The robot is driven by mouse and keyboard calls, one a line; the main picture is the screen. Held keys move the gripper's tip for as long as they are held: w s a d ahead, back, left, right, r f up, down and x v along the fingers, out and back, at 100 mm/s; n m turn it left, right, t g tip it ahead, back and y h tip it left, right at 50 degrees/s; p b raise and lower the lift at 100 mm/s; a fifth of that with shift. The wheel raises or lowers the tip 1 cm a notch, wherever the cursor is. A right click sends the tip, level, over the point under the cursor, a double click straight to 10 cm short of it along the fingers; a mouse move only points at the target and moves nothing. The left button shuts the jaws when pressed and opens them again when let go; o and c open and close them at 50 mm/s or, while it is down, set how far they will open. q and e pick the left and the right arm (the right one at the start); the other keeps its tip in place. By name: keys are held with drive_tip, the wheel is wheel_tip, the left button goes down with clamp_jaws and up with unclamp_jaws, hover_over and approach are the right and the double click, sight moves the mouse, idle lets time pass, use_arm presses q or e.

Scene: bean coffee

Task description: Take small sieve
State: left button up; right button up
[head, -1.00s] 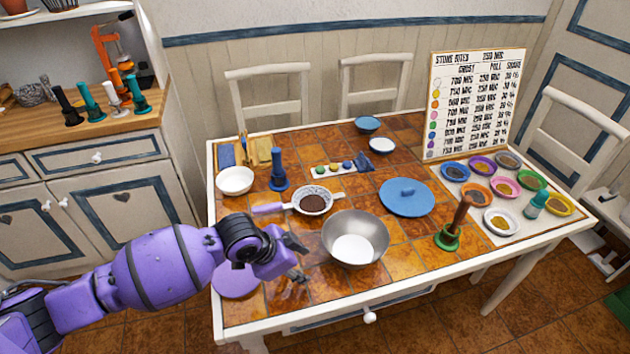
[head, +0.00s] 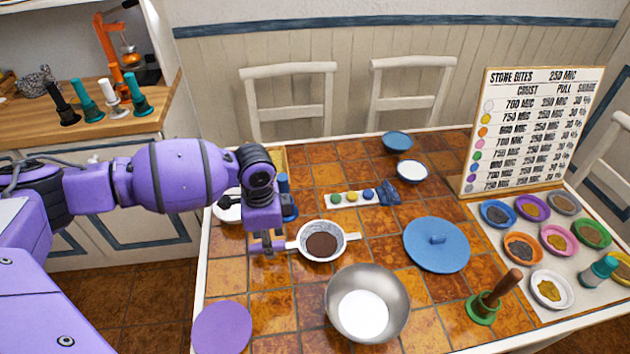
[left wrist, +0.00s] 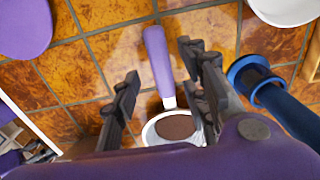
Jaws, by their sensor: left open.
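The small sieve (head: 345,227) is white with dark brown powder inside and lies on the tiled table, left of centre. Its purple handle (left wrist: 158,62) points up the left wrist view, between my open fingers. My left gripper (head: 267,242) is open and empty, pointing down at the handle side of the sieve, and hides most of the handle in the head view. Whether the fingers touch the handle cannot be told. My right gripper is not in view.
A dark blue tool (left wrist: 290,110) stands close beside the gripper, with a white bowl (left wrist: 285,8) near it. A steel bowl (head: 392,285) sits in front of the sieve. A purple disc (head: 222,328) lies at front left, a blue lid (head: 420,255) to the right.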

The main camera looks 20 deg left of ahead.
use_arm(q)
wheel_tip(320, 180, down, 3)
drive_tip(key=shift+w+a+r, duration=0.1)
drive_tip(key=shift+r, duration=0.05)
drive_tip(key=shift+f, duration=0.3)
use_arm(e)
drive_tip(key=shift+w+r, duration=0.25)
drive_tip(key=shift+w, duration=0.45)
use_arm(q)
drive_tip(key=shift+c, duration=0.3)
clamp_jaws()
drive_tip(key=shift+r, duration=0.2)
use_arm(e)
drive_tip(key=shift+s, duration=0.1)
